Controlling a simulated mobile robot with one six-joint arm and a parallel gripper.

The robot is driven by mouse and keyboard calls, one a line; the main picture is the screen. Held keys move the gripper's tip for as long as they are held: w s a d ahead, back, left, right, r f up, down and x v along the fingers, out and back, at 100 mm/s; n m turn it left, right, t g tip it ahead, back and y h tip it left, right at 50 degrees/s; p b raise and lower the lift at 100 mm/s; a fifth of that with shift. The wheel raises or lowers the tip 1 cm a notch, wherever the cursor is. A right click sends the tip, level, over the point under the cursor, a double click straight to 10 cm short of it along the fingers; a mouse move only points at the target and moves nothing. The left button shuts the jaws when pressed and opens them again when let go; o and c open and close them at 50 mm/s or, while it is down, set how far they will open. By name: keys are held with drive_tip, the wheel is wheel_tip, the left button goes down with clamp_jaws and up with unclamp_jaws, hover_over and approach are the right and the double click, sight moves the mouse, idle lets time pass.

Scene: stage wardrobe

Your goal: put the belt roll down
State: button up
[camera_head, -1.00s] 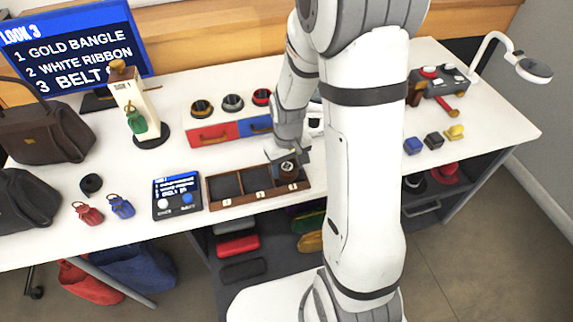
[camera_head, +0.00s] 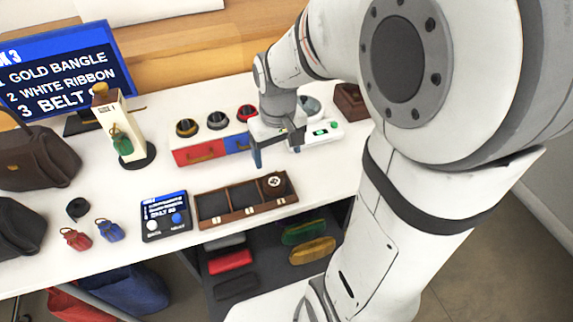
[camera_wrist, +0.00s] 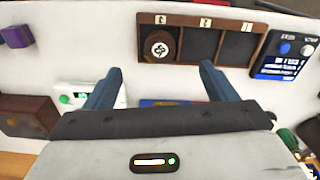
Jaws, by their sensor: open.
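The belt roll (camera_head: 275,183), a brown coil with a pale emblem on top, lies in the right-hand compartment of the brown three-compartment tray (camera_head: 246,211). In the wrist view the belt roll (camera_wrist: 159,46) shows in the tray's leftmost compartment, and the other two compartments look empty. My gripper (camera_head: 275,150) is above the table behind the tray, apart from the roll. In the wrist view my gripper (camera_wrist: 161,76) has its two blue fingers spread wide with nothing between them.
A control pad (camera_head: 166,216) with a small screen stands left of the tray. A white device with a green light (camera_head: 320,132) is near my gripper.

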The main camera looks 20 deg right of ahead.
drive_tip(key=s+r+m+t, duration=0.1)
drive_tip(key=s+r, duration=0.3)
drive_tip(key=s, duration=0.6)
drive_tip(key=shift+a+r+m+t, duration=0.2)
drive_tip(key=shift+m+t, duration=0.1)
drive_tip(key=shift+t, duration=0.1)
drive_tip(key=shift+d, duration=0.1)
